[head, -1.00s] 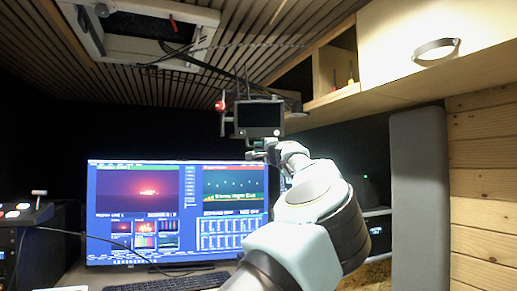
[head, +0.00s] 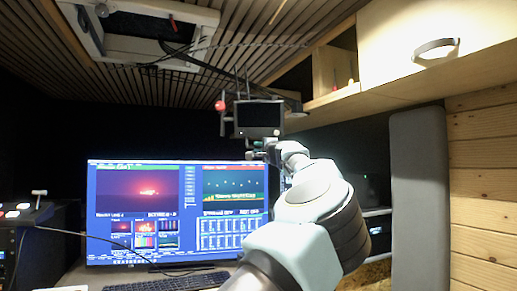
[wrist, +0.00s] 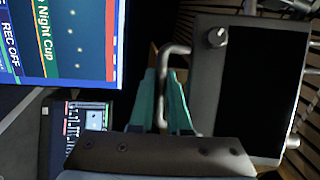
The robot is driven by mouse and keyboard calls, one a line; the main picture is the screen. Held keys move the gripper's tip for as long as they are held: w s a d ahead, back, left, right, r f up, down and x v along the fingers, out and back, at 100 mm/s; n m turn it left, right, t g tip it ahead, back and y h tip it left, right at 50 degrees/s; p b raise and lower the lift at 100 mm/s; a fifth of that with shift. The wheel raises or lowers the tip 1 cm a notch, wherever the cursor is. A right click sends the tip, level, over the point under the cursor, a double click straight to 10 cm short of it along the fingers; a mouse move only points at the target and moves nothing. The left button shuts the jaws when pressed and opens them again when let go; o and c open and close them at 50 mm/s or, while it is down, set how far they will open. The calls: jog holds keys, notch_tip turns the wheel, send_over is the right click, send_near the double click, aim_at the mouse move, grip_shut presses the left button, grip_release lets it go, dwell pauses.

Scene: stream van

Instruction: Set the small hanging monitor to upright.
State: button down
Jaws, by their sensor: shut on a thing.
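The small hanging monitor (head: 258,118) has a dark screen in a grey casing. It hangs below the overhead shelf, above the big screen's upper right, and looks about level in the head view. In the wrist view the monitor (wrist: 246,85) fills the right side, with a knob on its casing and a bent metal handle (wrist: 173,52) along its edge. My gripper (wrist: 165,90) has its teal fingers shut on this handle. In the head view my gripper (head: 258,150) is just under the monitor, partly hidden by my own wrist.
A large lit screen (head: 140,200) stands on the desk behind, with a keyboard (head: 170,282) before it. A wooden shelf (head: 400,85) overhangs at the upper right. A grey padded panel (head: 417,190) stands at the right. A control panel (head: 30,225) is at the left.

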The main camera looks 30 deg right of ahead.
dwell(0.4)
jog(key=s+a+g+p, duration=0.1)
jog(key=s+m+g+p, duration=0.1)
jog(key=p, duration=0.1)
jog(key=shift+s+a+f+g, duration=0.1)
jog(key=shift+s+a+g, duration=0.3)
jog(key=shift+s+a+r+b, duration=0.15)
jog(key=shift+s+r+b, duration=0.1)
jog(key=shift+b, duration=0.15)
jog(key=c, duration=0.9)
grip_release()
